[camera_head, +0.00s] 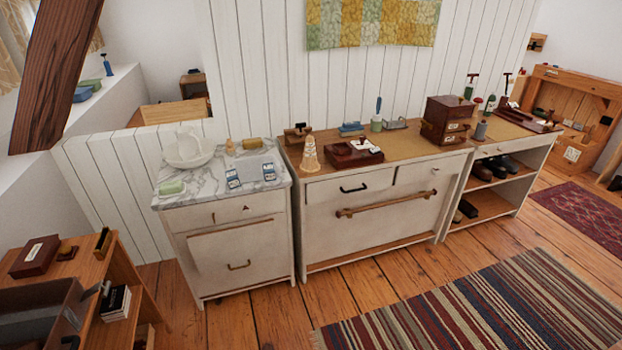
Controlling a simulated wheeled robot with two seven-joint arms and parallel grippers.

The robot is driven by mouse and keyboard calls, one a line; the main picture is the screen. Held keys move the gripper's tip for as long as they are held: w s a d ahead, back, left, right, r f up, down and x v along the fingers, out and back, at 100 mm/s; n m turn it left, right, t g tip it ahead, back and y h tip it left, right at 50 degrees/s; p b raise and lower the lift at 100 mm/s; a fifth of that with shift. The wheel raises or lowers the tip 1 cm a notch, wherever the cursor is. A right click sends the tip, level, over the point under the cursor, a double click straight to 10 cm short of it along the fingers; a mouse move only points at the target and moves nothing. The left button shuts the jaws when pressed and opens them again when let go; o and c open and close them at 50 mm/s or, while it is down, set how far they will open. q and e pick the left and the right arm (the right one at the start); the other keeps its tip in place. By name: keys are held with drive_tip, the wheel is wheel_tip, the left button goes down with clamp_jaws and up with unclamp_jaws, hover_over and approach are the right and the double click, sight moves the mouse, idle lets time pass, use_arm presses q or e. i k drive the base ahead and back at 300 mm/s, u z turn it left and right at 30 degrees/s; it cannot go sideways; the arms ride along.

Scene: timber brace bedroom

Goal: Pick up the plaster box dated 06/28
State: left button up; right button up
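Two small blue-and-white boxes, which look like plaster boxes, lie on the marble top (208,190) of the left white cabinet. The left box (233,178) and the right box (269,172) sit near the front right of that top, a short gap apart. Their printed dates are too small to read, so I cannot tell which is dated 06/28. Neither of my grippers is in view.
A white basin with a jug (187,150), a green soap-like block (172,188) and a yellow-brown item (250,144) share the marble top. A wooden shelf (88,268) stands at lower left. Open floor (240,322) lies before the cabinets, with a striped rug (480,310) to the right.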

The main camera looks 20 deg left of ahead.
sight(270, 174)
drive_tip(key=z, duration=0.4)
drive_tip(key=i, duration=0.95)
drive_tip(key=z, duration=0.35)
drive_tip(key=i, duration=1.4)
drive_tip(key=u, duration=0.65)
drive_tip(key=i, duration=0.75)
drive_tip(key=u, duration=1.35)
drive_tip(key=i, duration=0.65)
drive_tip(key=u, duration=0.55)
